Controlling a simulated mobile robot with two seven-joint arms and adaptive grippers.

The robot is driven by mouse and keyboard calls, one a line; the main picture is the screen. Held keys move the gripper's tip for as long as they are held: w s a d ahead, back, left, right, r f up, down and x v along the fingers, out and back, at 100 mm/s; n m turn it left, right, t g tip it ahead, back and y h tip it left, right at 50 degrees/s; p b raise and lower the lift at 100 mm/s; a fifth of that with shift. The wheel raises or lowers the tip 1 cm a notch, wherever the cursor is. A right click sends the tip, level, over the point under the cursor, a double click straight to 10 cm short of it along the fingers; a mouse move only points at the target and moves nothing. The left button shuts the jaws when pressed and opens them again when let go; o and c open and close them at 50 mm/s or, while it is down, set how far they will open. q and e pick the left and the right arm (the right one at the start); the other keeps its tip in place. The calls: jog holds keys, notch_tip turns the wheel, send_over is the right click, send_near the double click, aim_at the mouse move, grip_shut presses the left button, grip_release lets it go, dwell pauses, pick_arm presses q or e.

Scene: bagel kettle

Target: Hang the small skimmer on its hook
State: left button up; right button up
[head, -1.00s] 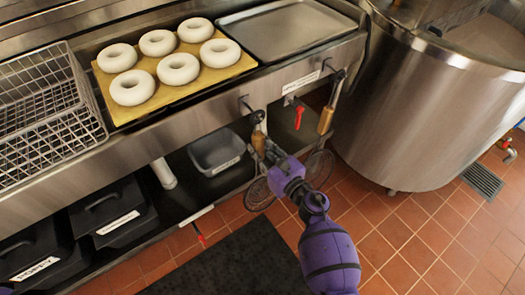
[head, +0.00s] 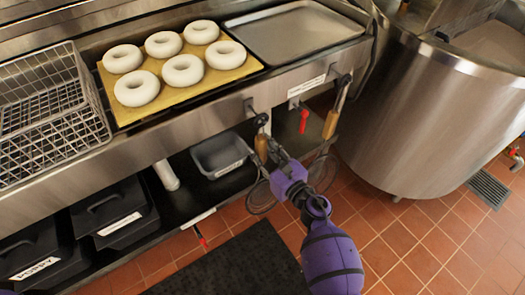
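The small skimmer has a wooden handle (head: 262,148) and a round wire head (head: 261,196). It is upright in front of the counter's front edge, below the left black hook (head: 250,106). My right gripper (head: 268,153) is at the handle from the right and looks shut on it. The skimmer's dark upper end is close to the hook; I cannot tell if it is over the hook or only beside it. My arm hides part of the skimmer.
Another skimmer with a wooden handle (head: 330,124) hangs from the right hook (head: 345,79), close to my gripper. A red valve handle (head: 304,121) is between them. A large steel kettle (head: 420,120) stands right. Bagels on a board (head: 211,82) lie on the counter.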

jog(key=shift+o, duration=0.6)
jog(key=shift+f, duration=0.1)
jog(key=shift+s+d, duration=0.2)
jog(key=v, duration=1.1)
jog(key=shift+s, duration=0.2)
jog(key=shift+d, duration=0.1)
